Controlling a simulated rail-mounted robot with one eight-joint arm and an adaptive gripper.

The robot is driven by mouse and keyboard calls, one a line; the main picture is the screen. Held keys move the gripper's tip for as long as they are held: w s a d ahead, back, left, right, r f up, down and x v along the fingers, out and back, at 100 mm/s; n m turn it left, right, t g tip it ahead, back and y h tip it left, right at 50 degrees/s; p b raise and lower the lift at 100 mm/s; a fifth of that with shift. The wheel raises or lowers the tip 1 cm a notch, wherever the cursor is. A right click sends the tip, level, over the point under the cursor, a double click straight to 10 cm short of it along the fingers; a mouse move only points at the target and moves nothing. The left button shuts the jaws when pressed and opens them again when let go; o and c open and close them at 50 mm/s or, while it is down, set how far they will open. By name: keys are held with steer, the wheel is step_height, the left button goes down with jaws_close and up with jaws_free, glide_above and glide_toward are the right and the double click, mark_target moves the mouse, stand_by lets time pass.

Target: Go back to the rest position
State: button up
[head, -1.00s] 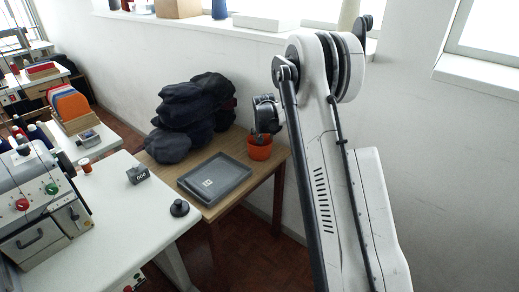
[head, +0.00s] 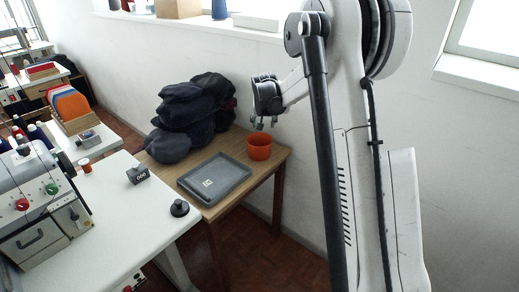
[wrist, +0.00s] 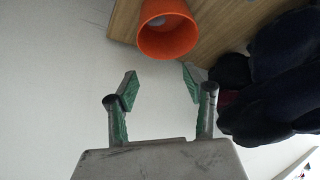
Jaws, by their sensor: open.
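My gripper (head: 262,122) is in the air just above and beside the orange pot at the back of the wooden table. In the wrist view its two fingers (wrist: 158,85) are spread apart with nothing between them. The orange pot (head: 259,152) stands upright on the table, apart from the fingers. The pot also shows in the wrist view (wrist: 168,42), where I see into its mouth and a small pale thing inside that I cannot identify.
A grey tray (head: 226,187) and a pile of dark caps (head: 184,130) share the wooden table (head: 270,174). A white sewing table (head: 136,225) with a machine (head: 38,205) stands at left. The wall is close behind. A windowsill with several objects runs above.

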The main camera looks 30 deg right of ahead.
steer(key=shift+s+a+r, duration=0.1)
steer(key=shift+s+r, duration=0.2)
steer(key=shift+r, duration=0.2)
steer(key=shift+r, duration=0.1)
steer(key=s+a+r+n+y, duration=0.1)
steer(key=s+a+r, duration=0.6)
steer(key=s, duration=0.3)
steer(key=s+a+r+n, duration=0.2)
steer(key=s+a+r, duration=0.45)
steer(key=s, duration=0.35)
steer(key=s+a+f+n+t, duration=0.1)
steer(key=s+a, duration=0.3)
steer(key=s, duration=0.8)
steer(key=s+a+f+n+y, duration=0.1)
steer(key=s+a, duration=0.3)
steer(key=s, duration=0.8)
steer(key=shift+a+f+t+y, duration=0.3)
steer(key=shift+a+f+t, duration=0.1)
steer(key=shift+f, duration=0.25)
